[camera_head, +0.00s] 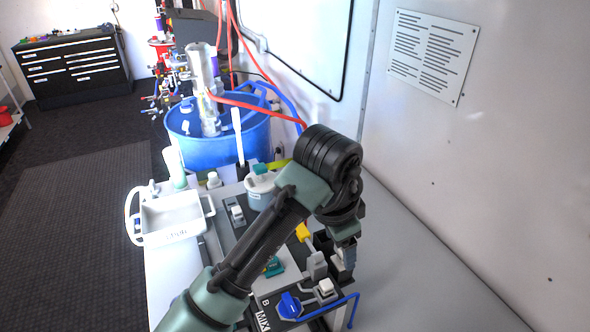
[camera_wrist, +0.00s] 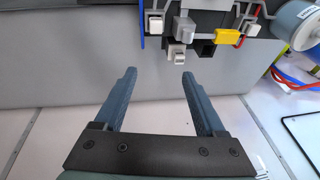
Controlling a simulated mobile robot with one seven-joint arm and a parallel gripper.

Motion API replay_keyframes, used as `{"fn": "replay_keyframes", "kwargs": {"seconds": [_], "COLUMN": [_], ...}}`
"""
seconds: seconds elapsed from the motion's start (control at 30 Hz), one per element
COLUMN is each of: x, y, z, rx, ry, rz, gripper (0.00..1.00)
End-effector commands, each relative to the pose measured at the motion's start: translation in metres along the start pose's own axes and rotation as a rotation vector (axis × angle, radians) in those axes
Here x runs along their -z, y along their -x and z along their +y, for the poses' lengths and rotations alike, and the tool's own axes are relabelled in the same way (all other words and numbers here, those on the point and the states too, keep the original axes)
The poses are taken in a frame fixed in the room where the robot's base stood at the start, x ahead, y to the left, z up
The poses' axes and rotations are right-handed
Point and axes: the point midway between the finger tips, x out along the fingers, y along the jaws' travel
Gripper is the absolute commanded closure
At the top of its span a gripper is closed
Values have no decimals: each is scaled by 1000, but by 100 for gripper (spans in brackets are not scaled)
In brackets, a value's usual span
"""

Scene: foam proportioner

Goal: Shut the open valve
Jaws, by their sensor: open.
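My gripper (camera_wrist: 158,76) is open and empty in the wrist view, its two dark fingers pointing at the valve panel. It also shows in the head view (camera_head: 346,256), partly hidden by my wrist, at the panel's right side. A white valve handle (camera_wrist: 177,54) lies just beyond the fingertips, apart from them. Beyond it are another white handle (camera_wrist: 156,23), a grey one (camera_wrist: 186,26) and a yellow one (camera_wrist: 229,37). The head view also shows a blue handle (camera_head: 289,305) beside the MIX label and a teal handle (camera_head: 273,266). I cannot tell which valve is open.
A small tank (camera_wrist: 298,22) and red and blue hoses are at the right in the wrist view. In the head view, a white tray (camera_head: 172,217) and blue drum (camera_head: 218,148) stand behind. The wall (camera_head: 480,150) is at right; a bare grey surface (camera_head: 430,275) lies below it.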

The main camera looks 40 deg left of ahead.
Motion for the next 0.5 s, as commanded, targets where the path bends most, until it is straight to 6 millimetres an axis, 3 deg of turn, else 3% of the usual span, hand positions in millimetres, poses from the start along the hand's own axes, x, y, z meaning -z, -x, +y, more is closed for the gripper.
{"fn": "replay_keyframes", "kwargs": {"seconds": [0.03,0.1,0.2,0.37,0.5], "x": [-30,-61,-86,-97,-103], "y": [7,7,6,-9,-37], "z": [-9,-11,-11,-7,-2], "rx": [-39,-90,-135,-155,-156], "ry": [23,37,49,52,53], "rz": [-86,-172,-240,-260,-257], "gripper": [28,28,28,28,28]}}
